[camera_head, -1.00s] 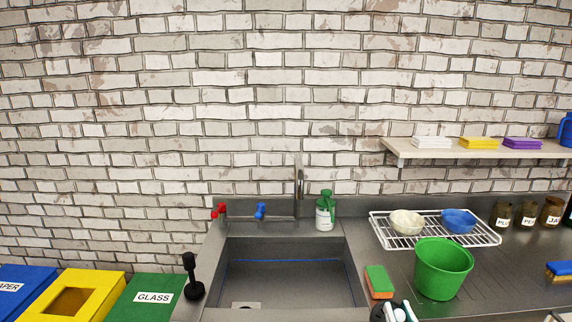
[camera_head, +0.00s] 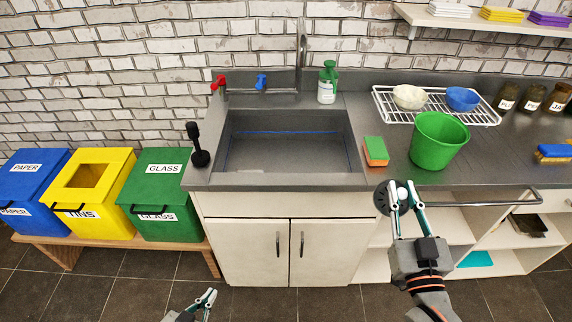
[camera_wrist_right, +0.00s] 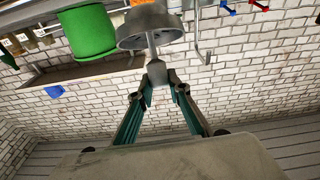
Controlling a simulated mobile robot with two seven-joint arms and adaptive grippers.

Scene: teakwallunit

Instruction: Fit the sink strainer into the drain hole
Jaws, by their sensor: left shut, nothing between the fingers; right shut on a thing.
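The sink strainer (camera_head: 381,199) is a grey round disc with a stem, held by my right gripper (camera_head: 403,194) in front of the counter edge, right of the sink. In the right wrist view the strainer (camera_wrist_right: 150,30) sits at the tips of the closed fingers (camera_wrist_right: 156,75). The grey sink basin (camera_head: 290,150) lies left of it. The drain hole cannot be made out in the head view now. My left gripper (camera_head: 205,300) is shut and empty, low in front of the cabinet.
A green bucket (camera_head: 437,142), a sponge (camera_head: 375,152) and a wire rack (camera_head: 390,108) stand right of the sink. A tap (camera_head: 301,50) and a spray bottle (camera_head: 327,84) stand behind. A rail (camera_head: 480,203) runs along the counter front.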

